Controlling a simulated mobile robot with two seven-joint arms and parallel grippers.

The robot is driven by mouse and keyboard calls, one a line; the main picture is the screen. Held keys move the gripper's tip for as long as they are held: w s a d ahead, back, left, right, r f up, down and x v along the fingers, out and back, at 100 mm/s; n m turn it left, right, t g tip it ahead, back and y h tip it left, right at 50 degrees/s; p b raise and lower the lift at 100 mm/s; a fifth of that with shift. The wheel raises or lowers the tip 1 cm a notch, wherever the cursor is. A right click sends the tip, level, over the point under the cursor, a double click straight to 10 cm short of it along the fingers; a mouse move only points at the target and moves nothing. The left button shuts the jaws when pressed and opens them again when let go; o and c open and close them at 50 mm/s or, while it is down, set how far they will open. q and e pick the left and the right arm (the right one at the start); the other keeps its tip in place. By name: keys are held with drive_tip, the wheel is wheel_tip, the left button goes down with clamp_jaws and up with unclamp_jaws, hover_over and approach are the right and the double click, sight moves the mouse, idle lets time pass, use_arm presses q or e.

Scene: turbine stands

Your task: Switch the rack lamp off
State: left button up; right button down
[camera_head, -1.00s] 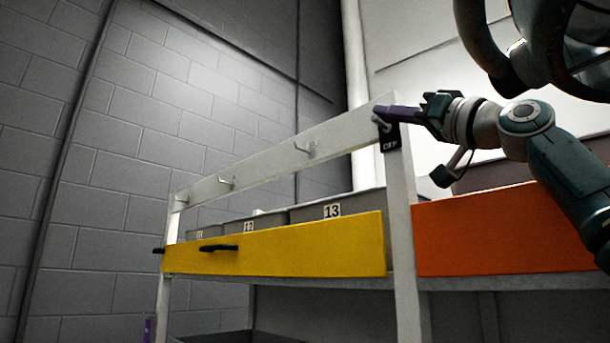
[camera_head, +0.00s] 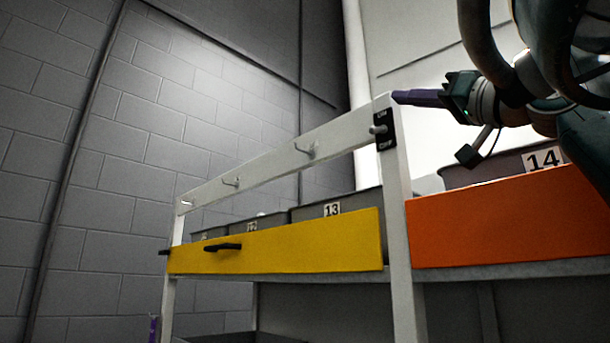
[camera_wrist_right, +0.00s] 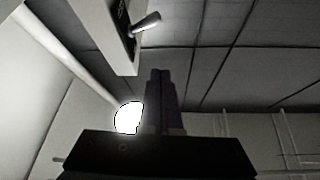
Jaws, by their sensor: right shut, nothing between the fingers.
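The lamp switch (camera_head: 386,131) is a black plate with ON above and OFF below, on the white rack post (camera_head: 400,210). Its metal toggle lever (camera_head: 377,129) sticks out to the left, about level in the head view. The switch also shows at the top of the wrist view, with its lever (camera_wrist_right: 147,22) pointing right. My right gripper (camera_head: 398,97) is shut and empty, its purple fingers by the post top, just above and right of the switch, apart from the lever. It also shows in the wrist view (camera_wrist_right: 158,74). My left gripper is out of view.
A white rail with hooks (camera_head: 305,148) runs left from the post. Below are a yellow panel (camera_head: 300,245), an orange panel (camera_head: 500,220) and grey numbered bins (camera_head: 350,204). A bright round light (camera_wrist_right: 128,117) shows behind my fingers in the wrist view.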

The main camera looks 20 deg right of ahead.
use_arm(q)
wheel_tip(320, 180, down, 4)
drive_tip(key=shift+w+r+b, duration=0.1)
drive_tip(key=shift+b, duration=1.15)
use_arm(e)
drive_tip(key=s+d+f, duration=0.2)
drive_tip(key=s, duration=0.1)
drive_tip(key=shift+s+d+f, duration=0.15)
drive_tip(key=shift+s+d, duration=0.1)
drive_tip(key=shift+d, duration=0.05)
